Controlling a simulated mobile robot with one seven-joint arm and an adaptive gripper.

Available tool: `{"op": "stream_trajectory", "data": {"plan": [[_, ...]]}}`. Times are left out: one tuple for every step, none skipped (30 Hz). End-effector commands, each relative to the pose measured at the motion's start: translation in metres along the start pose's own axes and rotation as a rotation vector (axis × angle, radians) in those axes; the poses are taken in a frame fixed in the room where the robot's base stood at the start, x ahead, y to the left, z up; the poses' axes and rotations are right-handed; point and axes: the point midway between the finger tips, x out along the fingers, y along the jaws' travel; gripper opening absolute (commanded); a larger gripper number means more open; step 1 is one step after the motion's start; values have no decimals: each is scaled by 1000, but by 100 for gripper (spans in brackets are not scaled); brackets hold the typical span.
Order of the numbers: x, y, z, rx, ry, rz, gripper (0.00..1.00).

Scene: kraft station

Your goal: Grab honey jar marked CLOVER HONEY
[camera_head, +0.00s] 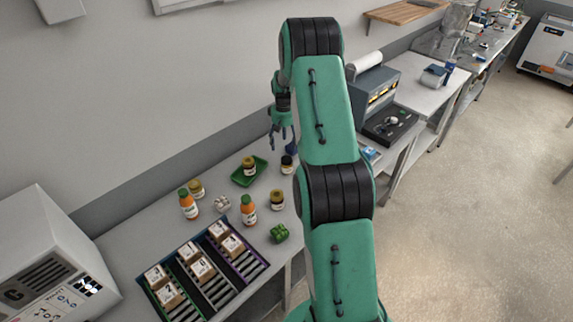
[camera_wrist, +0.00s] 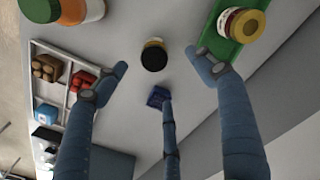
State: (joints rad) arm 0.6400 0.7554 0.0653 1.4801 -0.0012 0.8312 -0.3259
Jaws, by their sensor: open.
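My gripper (camera_head: 283,136) hangs over the far part of the table in the head view. In the wrist view its three blue fingers (camera_wrist: 158,72) are spread open and empty. A dark-lidded jar (camera_head: 287,164) stands below it; in the wrist view that jar (camera_wrist: 153,56) shows from above between the fingertips, apart from them. Another jar (camera_head: 249,164) stands on a green tray (camera_head: 239,179), also seen in the wrist view (camera_wrist: 240,22). Two more jars stand nearer, one right (camera_head: 277,200) and one left (camera_head: 196,189). I cannot read CLOVER HONEY on any label.
Two orange bottles with green caps (camera_head: 188,206) (camera_head: 248,212) stand among the jars. A green item (camera_head: 279,233) and a pale item (camera_head: 222,204) lie nearby. Compartment trays (camera_head: 221,293) with small boxes fill the front. A wall (camera_head: 130,110) runs behind the table.

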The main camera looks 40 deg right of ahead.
Motion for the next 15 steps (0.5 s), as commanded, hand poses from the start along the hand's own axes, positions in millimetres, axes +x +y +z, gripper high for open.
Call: {"op": "stream_trajectory", "data": {"plan": [[6,5,-1,3,-4,-1,70],[8,7,-1,4,-5,-2,70],[11,9,-1,5,-7,-2,70],[13,10,-1,6,-8,-3,70],[14,11,-1,6,-9,-3,70],[15,12,-1,6,-9,-3,70],[16,12,-1,7,-9,-3,70],[16,12,-1,7,-9,-3,70],[16,12,-1,7,-9,-3,70],[16,12,-1,7,-9,-3,70],[16,12,-1,6,-9,-3,70],[16,12,-1,7,-9,-3,70],[16,12,-1,6,-9,-3,70],[16,12,-1,6,-9,-3,70],[16,12,-1,6,-9,-3,70]]}}
